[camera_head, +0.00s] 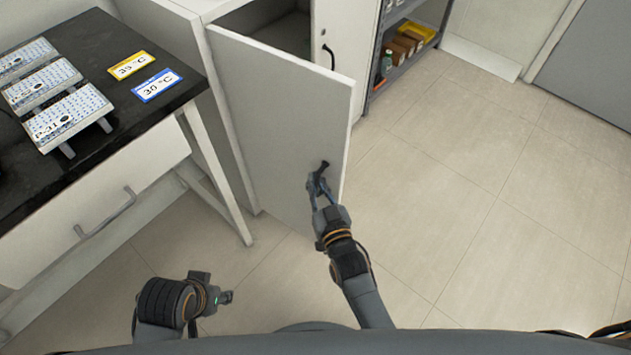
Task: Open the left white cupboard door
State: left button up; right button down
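The left white cupboard door (280,115) stands swung out from the white cupboard (180,40), and part of the dark interior (287,32) shows behind it. The door has a dark handle (323,166) near its free edge. My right gripper (318,181) is at this handle, with its fingers closed around its lower part. The other cupboard door (340,45), with its own dark handle (329,57), is partly hidden behind the left one. My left gripper (228,297) is low in the view, away from the door; its fingers are too small to read.
A black-topped table (95,50) with a white drawer stands at the left, holding several white racks and two temperature labels. Its leg is close to the cupboard. A grey shelf (400,70) with boxes stands behind the door. The tiled floor at the right (500,200) is clear.

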jog(key=c, duration=1.4)
grip_release()
jog(key=shift+s+d+f, duration=0.15)
jog(key=shift+d+f, duration=0.05)
jog(key=shift+d, duration=0.2)
jog(key=shift+c, duration=0.2)
jog(key=shift+r, duration=0.1)
jog(key=shift+a, duration=0.15)
jog(key=v, duration=1.2)
